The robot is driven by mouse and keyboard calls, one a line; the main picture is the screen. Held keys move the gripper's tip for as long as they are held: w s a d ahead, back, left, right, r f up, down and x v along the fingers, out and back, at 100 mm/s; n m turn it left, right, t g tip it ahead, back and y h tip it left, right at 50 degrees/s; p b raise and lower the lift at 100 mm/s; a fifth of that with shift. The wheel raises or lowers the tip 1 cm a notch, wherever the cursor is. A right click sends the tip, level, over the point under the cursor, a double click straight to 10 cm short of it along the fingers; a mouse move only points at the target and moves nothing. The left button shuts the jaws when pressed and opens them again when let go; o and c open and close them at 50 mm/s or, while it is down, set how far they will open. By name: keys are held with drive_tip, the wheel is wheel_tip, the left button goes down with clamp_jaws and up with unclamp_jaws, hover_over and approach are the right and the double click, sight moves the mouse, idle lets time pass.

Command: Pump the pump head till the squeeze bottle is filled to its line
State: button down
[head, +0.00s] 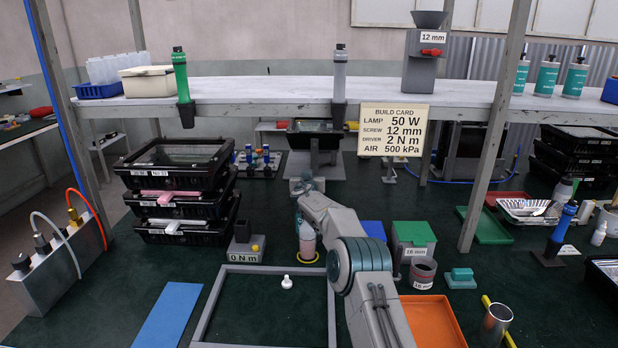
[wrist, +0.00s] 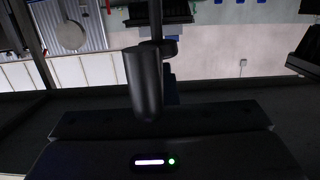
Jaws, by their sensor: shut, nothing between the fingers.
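The squeeze bottle (head: 308,242) is a small pinkish bottle standing upright within a yellow ring (head: 308,260) on the green bench, at the centre of the head view. My arm arches over it from the right. My gripper (wrist: 150,60) shows as dark shapes in the wrist view and is shut and empty. In the head view my arm's end is at or just above the bottle's top and hides it. I cannot pick out the pump head, or tell whether the gripper touches it. The fill line and level are too small to read.
A grey-framed tray (head: 335,312) with a small white piece (head: 287,282) lies in front. Left stand a "0 N m" block (head: 243,250) and stacked black trays (head: 180,205). Right are a green-lidded bin (head: 413,233), a grey cup (head: 422,272) and an orange tray (head: 440,325). A shelf (head: 260,92) spans above.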

wheel_tip(320, 180, down, 3)
drive_tip(key=b, duration=0.5)
drive_tip(key=shift+r, duration=0.15)
idle(0.4)
wheel_tip(320, 180, up, 4)
drive_tip(key=shift+s+p, duration=0.15)
drive_tip(key=shift+p, duration=0.35)
drive_tip(key=shift+s+a+b, duration=0.15)
drive_tip(key=shift+s+b, duration=0.1)
drive_tip(key=shift+b, duration=0.35)
drive_tip(key=s+b, duration=0.2)
drive_tip(key=b, duration=0.1)
drive_tip(key=shift+s+r, duration=0.1)
drive_tip(key=shift+s, duration=0.05)
drive_tip(key=s+r+b, duration=0.1)
drive_tip(key=s+b, duration=0.5)
drive_tip(key=s, duration=0.1)
drive_tip(key=shift+s+a+r, duration=0.15)
drive_tip(key=shift+a+r, duration=0.15)
drive_tip(key=shift+r, duration=0.1)
